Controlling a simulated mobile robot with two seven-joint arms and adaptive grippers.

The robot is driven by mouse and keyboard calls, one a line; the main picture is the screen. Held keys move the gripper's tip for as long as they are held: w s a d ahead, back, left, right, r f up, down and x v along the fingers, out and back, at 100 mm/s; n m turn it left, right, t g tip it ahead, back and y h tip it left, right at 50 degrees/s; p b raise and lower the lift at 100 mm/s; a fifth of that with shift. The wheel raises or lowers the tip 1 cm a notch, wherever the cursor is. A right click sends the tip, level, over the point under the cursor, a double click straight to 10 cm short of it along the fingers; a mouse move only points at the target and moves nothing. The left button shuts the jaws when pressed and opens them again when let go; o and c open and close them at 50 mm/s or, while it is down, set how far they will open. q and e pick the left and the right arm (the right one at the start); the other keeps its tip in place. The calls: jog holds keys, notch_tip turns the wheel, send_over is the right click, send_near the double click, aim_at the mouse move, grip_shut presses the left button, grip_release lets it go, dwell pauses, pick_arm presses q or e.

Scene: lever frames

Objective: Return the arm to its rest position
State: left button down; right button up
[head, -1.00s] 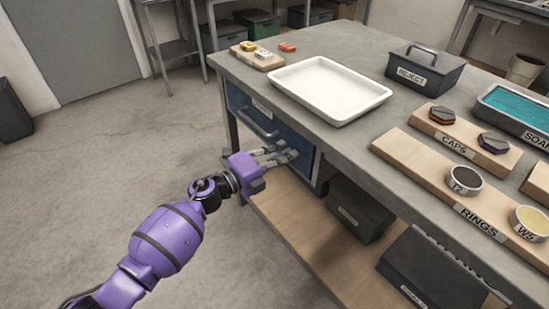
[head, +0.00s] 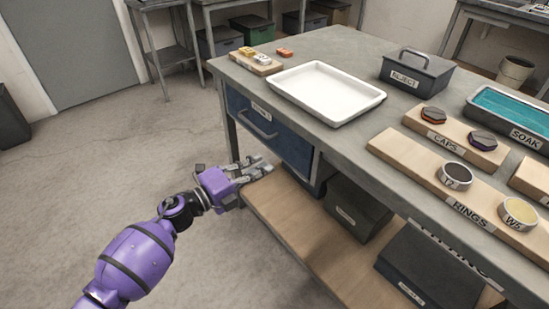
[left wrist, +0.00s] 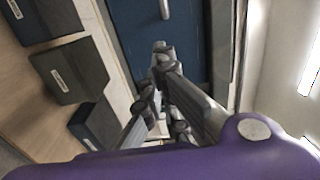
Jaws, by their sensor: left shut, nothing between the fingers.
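My left gripper (head: 255,168) is at the end of the purple arm in the head view. It is shut with nothing between the fingers, just below and in front of the blue drawer (head: 285,140). The drawer is closed under the table's left end, and its metal handle (head: 258,125) is clear of the fingers. In the left wrist view the fingers (left wrist: 160,75) point toward the blue drawer front (left wrist: 188,40), with the handle (left wrist: 165,10) beyond the tips. My right gripper is not in view.
The grey table (head: 345,137) holds a white tray (head: 325,90), a reject box (head: 418,72), a caps board (head: 455,140), a rings board (head: 420,170) and a soak tray (head: 515,105). The wooden lower shelf (head: 290,215) carries dark boxes (head: 355,210). Open floor (head: 90,180) lies left.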

pick_arm(q)
jog(key=shift+v, duration=2.6)
